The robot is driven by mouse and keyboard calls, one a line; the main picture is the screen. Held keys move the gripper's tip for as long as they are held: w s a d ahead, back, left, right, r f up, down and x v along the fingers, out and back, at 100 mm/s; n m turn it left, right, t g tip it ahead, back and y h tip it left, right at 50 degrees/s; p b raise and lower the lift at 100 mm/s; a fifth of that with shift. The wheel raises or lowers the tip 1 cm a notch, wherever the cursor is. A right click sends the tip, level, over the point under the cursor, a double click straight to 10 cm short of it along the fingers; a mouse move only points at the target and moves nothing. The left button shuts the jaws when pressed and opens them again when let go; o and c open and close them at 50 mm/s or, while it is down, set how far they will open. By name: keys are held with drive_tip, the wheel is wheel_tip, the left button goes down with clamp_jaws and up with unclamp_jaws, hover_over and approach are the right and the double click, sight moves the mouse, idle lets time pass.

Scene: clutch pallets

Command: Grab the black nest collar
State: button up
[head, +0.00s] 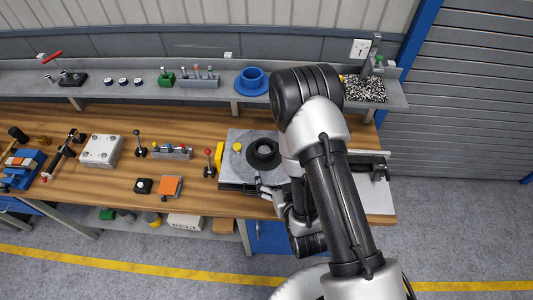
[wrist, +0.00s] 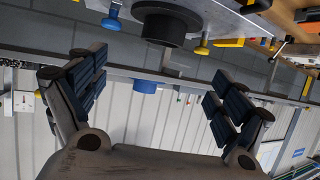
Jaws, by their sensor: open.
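The black nest collar (head: 263,153) is a dark round ring with a wide flange, on a grey plate (head: 237,174) on the wooden bench. In the wrist view the black collar (wrist: 165,24) is at the top middle, beyond the fingertips, and the picture appears upside down. My gripper (head: 266,191) is near the plate's front edge, in front of the collar and partly hidden by my arm. In the wrist view my gripper (wrist: 155,80) is open, its blue-padded fingers wide apart with nothing between them.
Yellow knobs (head: 237,147) and a yellow block (head: 219,156) are at the plate's left. A red-topped lever (head: 208,163) stands farther left. A blue flanged ring (head: 252,81) sits on the shelf behind. A metal fixture (head: 376,172) is to the right, beyond my arm.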

sight(262, 142)
drive_tip(key=b+x, duration=0.4)
drive_tip(key=b, duration=0.1)
drive_tip(key=shift+w+a+f+b, duration=0.1)
drive_tip(key=shift+w+f+b, duration=0.1)
drive_tip(key=shift+f+b, duration=0.15)
drive_tip(key=b+x, duration=0.2)
drive_tip(key=b, duration=0.5)
drive_tip(key=shift+w, duration=0.1)
drive_tip(key=b+x, duration=0.2)
drive_tip(key=b, duration=0.2)
drive_tip(key=shift+w+f, duration=0.1)
drive_tip(key=shift+w, duration=0.15)
drive_tip(key=shift+r+x, duration=0.2)
drive_tip(key=shift+x, duration=0.95)
drive_tip(key=x, duration=0.5)
drive_tip(key=shift+a, duration=0.3)
drive_tip(key=c, duration=1.3)
drive_tip(key=shift+r, duration=0.15)
